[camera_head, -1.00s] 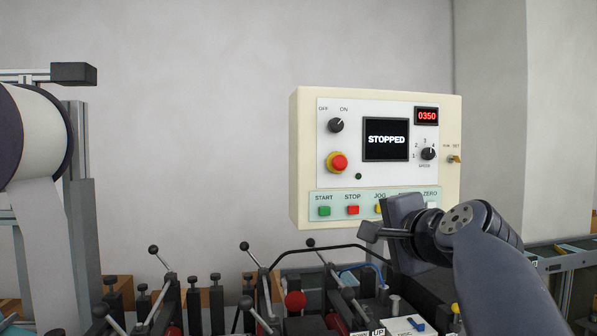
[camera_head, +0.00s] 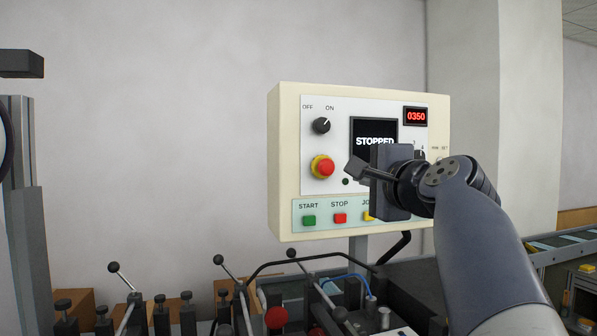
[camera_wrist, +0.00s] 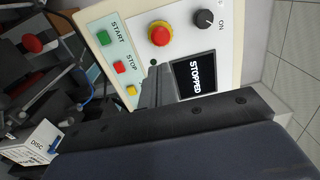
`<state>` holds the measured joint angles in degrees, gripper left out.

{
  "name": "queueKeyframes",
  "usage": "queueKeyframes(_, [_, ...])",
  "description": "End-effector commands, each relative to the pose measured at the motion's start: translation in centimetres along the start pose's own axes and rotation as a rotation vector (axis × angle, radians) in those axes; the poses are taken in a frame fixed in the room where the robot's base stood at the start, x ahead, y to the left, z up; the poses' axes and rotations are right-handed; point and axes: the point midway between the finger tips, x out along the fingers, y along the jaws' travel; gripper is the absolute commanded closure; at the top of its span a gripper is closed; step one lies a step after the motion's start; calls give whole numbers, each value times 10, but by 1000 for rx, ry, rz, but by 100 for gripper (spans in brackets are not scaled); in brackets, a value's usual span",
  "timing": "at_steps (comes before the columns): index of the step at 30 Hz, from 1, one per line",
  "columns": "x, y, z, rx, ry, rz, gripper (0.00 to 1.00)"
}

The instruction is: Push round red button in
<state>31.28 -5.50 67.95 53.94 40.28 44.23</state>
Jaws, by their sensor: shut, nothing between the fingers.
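The round red button (camera_head: 325,168) sits on a yellow collar at the left of the cream control panel (camera_head: 288,232), under the OFF/ON knob. It stands out from the panel face. It also shows in the wrist view (camera_wrist: 159,35). My gripper (camera_head: 355,168) is shut and empty. In the head view its tip is just right of the red button, in front of the panel; the gap between them is hard to judge. In the wrist view the gripper (camera_wrist: 158,75) points toward the button, with its tip short of it in the picture.
The screen (camera_head: 374,133) reads STOPPED and my gripper partly covers it. A black knob (camera_head: 321,125) is above the button. Green START (camera_head: 309,220) and red square STOP (camera_head: 340,218) buttons are below. Levers with black knobs (camera_head: 219,259) stand below the panel.

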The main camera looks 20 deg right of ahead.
Motion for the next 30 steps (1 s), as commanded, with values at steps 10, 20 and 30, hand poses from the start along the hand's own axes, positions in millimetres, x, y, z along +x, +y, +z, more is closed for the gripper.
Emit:
queueKeyframes(10, [71,-3,1,2,-4,4,100])
queueKeyframes(20, [121,-2,1,0,-2,2,100])
queueKeyframes(30, [130,0,0,-1,0,0,100])
